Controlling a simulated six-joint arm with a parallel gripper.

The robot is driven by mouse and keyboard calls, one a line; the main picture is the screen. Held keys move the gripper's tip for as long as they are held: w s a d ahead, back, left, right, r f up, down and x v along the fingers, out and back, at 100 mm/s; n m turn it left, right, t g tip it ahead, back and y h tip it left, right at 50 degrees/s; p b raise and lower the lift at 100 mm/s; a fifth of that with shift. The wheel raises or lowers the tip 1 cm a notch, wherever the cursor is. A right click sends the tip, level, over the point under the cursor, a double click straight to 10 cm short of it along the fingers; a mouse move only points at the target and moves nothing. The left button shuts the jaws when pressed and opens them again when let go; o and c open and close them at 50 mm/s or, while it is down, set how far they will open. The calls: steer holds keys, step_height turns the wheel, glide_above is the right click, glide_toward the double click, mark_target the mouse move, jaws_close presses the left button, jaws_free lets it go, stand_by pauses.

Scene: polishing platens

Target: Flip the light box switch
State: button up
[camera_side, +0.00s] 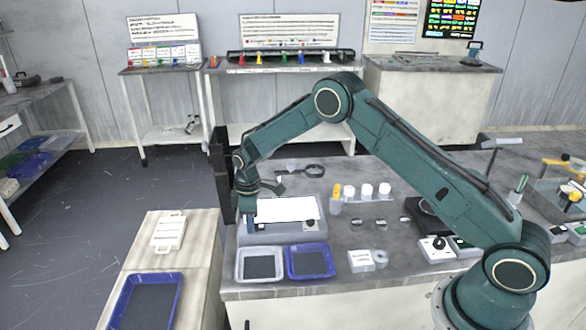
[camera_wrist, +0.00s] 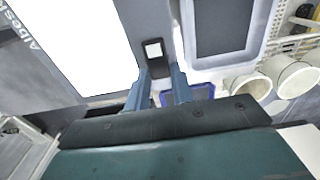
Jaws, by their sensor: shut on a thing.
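The light box (camera_side: 285,238) stands on the bench in the side view, its top panel glowing white. In the wrist view the light box (camera_wrist: 70,35) fills the left side. Its switch (camera_wrist: 153,50) has a small white square and a dark part extending toward my gripper (camera_wrist: 158,78). My two blue fingers stand on either side of this dark part, closed on it. In the side view my wrist hangs over the left end of the box, and the fingertips are hard to make out there.
A white tray (camera_side: 239,266) and a blue tray (camera_side: 311,274) lie in front of the light box. A magnifier (camera_side: 314,171) lies behind it. White-capped bottles (camera_side: 367,190) and small parts stand to its right. A side bench (camera_side: 198,258) is at left.

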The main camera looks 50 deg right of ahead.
mark_target(265, 225)
steer(key=shift+d, duration=0.15)
steer(key=shift+s+d+r+t+y, duration=0.15)
steer(key=shift+s+t+y, duration=0.1)
steer(key=shift+t+y, duration=0.55)
steer(key=o, duration=1)
steer(key=shift+r, duration=0.1)
steer(key=shift+v, duration=6.85)
